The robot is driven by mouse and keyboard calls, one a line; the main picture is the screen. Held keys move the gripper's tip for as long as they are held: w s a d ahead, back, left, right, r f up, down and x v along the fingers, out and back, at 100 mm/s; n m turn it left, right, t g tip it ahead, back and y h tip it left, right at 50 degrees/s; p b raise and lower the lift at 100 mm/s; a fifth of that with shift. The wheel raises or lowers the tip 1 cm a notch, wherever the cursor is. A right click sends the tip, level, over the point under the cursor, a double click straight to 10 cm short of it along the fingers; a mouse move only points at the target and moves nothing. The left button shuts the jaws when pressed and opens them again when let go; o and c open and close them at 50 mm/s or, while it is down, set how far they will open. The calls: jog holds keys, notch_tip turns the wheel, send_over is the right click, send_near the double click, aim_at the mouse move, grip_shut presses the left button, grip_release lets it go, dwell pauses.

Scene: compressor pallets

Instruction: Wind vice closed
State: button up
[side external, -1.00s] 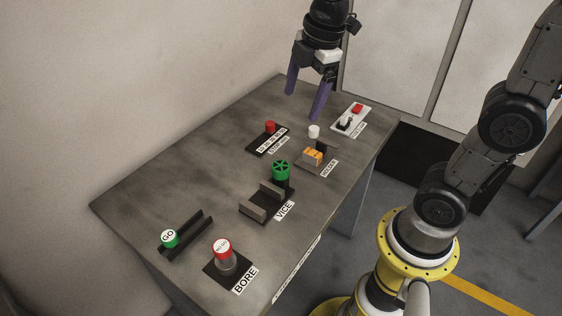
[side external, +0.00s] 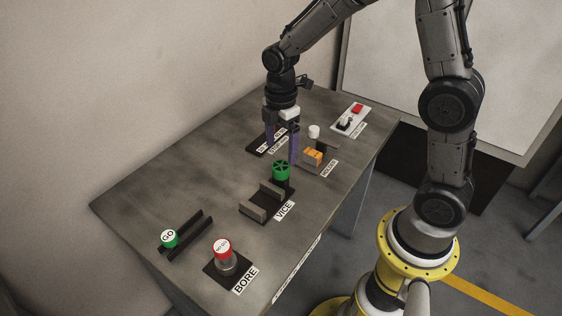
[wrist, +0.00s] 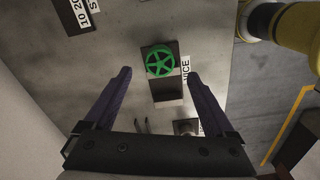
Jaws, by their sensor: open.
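The vice (side external: 262,204) sits on the table with two grey jaws, a dark base and a green handwheel (side external: 281,170) at its far end. A gap shows between the jaws. In the wrist view the green handwheel (wrist: 159,62) lies ahead of and between my fingertips, with the vice body (wrist: 167,88) below it. My gripper (side external: 282,150) points down just behind the handwheel, above the table. Its purple fingers are apart and empty, and they also show in the wrist view (wrist: 160,75). I cannot tell that either finger touches the wheel.
An orange block (side external: 313,156), a white knob (side external: 314,131) and a red-and-black switch plate (side external: 351,120) stand at the right.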

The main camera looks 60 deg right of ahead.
aim_at(281, 165)
notch_tip(281, 165, down, 6)
jog(key=shift+r, duration=0.15)
dwell(0.3)
jog(key=c, duration=1.4)
jog(key=shift+o, duration=0.2)
